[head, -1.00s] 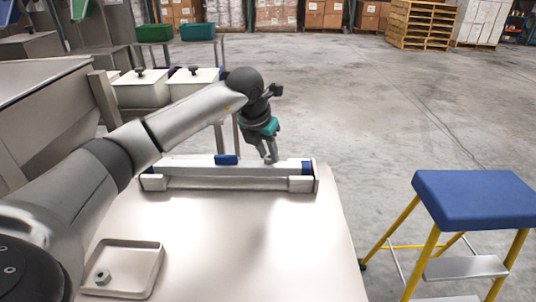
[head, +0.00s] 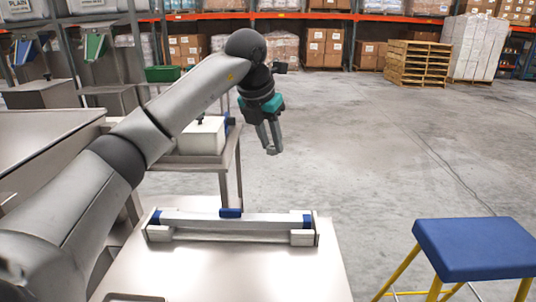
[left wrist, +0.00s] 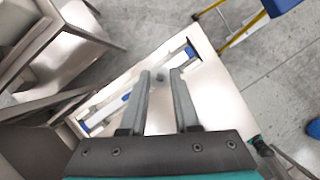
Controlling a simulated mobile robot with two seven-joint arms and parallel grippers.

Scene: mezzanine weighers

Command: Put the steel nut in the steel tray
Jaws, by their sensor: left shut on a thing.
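My left gripper (head: 272,150) is raised above and beyond the long grey bar on the table, fingers pointing down. In the left wrist view its fingers (left wrist: 160,74) are shut on a small grey piece, which looks like the steel nut (left wrist: 160,77), held at the fingertips. In the head view the nut is too small to make out. Only the far rim of the steel tray (head: 135,297) shows, at the bottom left edge of the head view. Its inside is out of view. My right gripper is not in view.
The long grey bar with blue ends (head: 265,222) lies across the table (head: 230,275). A blue-topped stool (head: 475,248) stands at the right. A side table with a white box (head: 200,137) stands behind.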

